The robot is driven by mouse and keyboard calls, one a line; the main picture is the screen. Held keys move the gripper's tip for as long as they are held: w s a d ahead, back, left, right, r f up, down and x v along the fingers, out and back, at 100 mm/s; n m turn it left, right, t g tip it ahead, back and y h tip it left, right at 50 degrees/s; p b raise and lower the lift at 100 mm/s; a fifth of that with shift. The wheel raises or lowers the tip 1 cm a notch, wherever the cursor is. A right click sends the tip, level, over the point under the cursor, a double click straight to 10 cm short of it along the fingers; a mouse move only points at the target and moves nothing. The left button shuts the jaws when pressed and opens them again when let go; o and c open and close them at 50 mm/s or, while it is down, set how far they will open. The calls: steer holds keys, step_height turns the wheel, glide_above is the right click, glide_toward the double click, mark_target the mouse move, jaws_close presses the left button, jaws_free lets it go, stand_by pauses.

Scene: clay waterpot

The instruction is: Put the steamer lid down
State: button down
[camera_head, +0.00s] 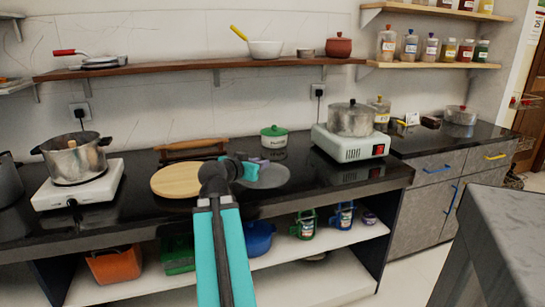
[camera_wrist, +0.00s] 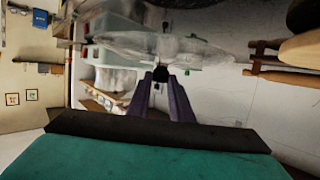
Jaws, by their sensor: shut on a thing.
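My gripper (camera_wrist: 160,82) is shut, its two purple fingers closed on the small dark knob of a clear glass lid, the steamer lid (camera_wrist: 120,42). In the wrist view the lid is seen nearly edge-on, just beyond the fingertips. In the head view the lid shows as a round grey disc (camera_head: 268,178) over the black counter, right of the wooden board, with my gripper (camera_head: 252,168) at its upper left. My wrist hides part of the area around it. I cannot tell whether the lid touches the counter.
The round wooden board (camera_head: 174,181) is left of my wrist, with a rolling pin (camera_head: 192,144) behind. A green-lidded white pot (camera_head: 274,138) stands behind the lid. A metal pot (camera_head: 350,119) on a white cooker (camera_head: 348,144) is right; another pot (camera_head: 78,162) is far left.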

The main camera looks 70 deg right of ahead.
steer(key=shift+d+r+p, duration=0.25)
steer(key=shift+d+p, duration=0.7)
steer(key=shift+p, duration=2.15)
steer(key=d+p, duration=0.1)
steer(key=p, duration=0.4)
steer(key=shift+f, duration=0.15)
steer(key=shift+d+f+p, duration=0.1)
steer(key=shift+p, duration=0.25)
steer(key=x, duration=0.3)
steer(key=w+r+p+x, duration=0.1)
steer(key=x, duration=0.6)
steer(key=shift+w+d+r, duration=0.2)
steer(key=shift+d+r, duration=0.15)
steer(key=shift+d, duration=0.15)
steer(key=shift+f, duration=0.15)
steer(key=shift+f+p, duration=0.4)
steer(key=shift+f, duration=1.2)
steer(key=shift+f, duration=0.15)
steer(key=c, duration=1.6)
jaws_free()
